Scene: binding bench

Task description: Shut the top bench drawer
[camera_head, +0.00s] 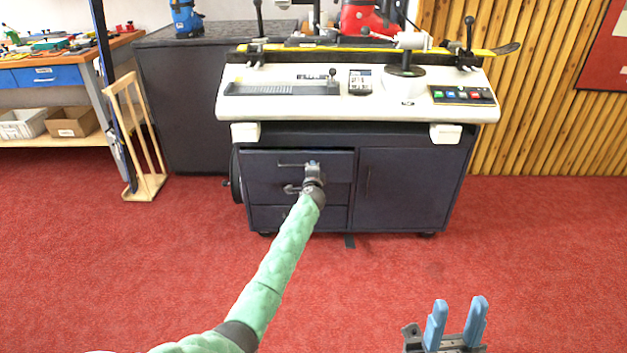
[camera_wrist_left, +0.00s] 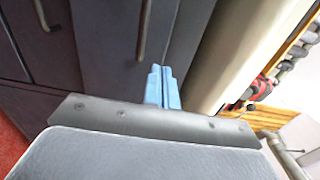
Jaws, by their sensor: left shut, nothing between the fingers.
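The bench's top drawer (camera_head: 263,166) has a dark front with a bar handle, at the upper left of the cabinet. It looks close to the cabinet face; I cannot tell whether a small gap is left. In the left wrist view, a dark drawer front (camera_wrist_left: 107,45) and its handle (camera_wrist_left: 146,28) fill the upper middle. My left gripper (camera_head: 314,164) is in front of the top drawer, right of its handle. Its blue fingers (camera_wrist_left: 160,72) are shut and empty, pointing at the front; contact is unclear. My right gripper (camera_head: 458,318) is open and empty, low at the right, away from the bench.
Further drawers (camera_head: 270,217) lie below, partly hidden by my left arm. A cupboard door (camera_head: 410,190) is to the right. The pale machine top (camera_head: 300,105) overhangs the drawers. A wooden rack (camera_head: 150,185) stands at the left. The red floor (camera_head: 540,250) is clear in front.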

